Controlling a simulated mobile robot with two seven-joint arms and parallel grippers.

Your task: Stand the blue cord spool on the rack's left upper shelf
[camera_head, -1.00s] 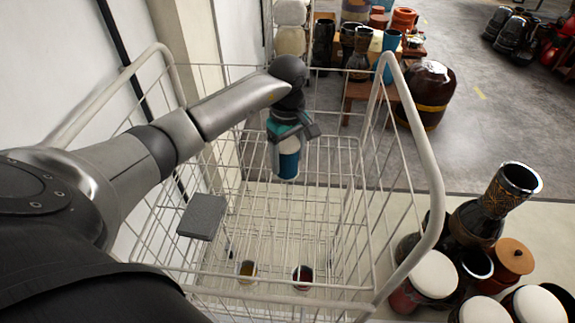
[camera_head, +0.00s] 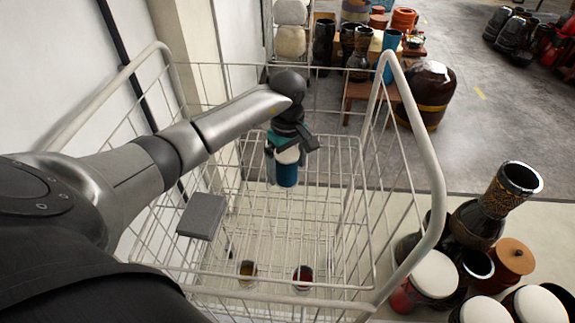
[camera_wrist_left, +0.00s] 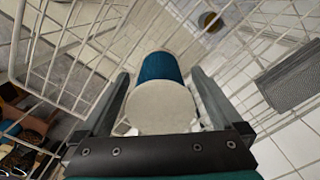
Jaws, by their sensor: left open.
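The blue cord spool (camera_head: 287,174), blue around the side with a pale round end, is in the wire rack (camera_head: 356,200) in the head view. In the left wrist view the spool (camera_wrist_left: 160,68) lies between my left gripper's fingers, pale end towards the camera. My left gripper (camera_head: 289,153) is over the spool's upper end. In the left wrist view its fingers (camera_wrist_left: 158,92) are spread, with gaps beside the spool. I cannot tell whether the spool's far end rests on a shelf. My right gripper is not in view.
The rack's tall white side frames border the arm. Several drums (camera_head: 435,273) stand outside at right.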

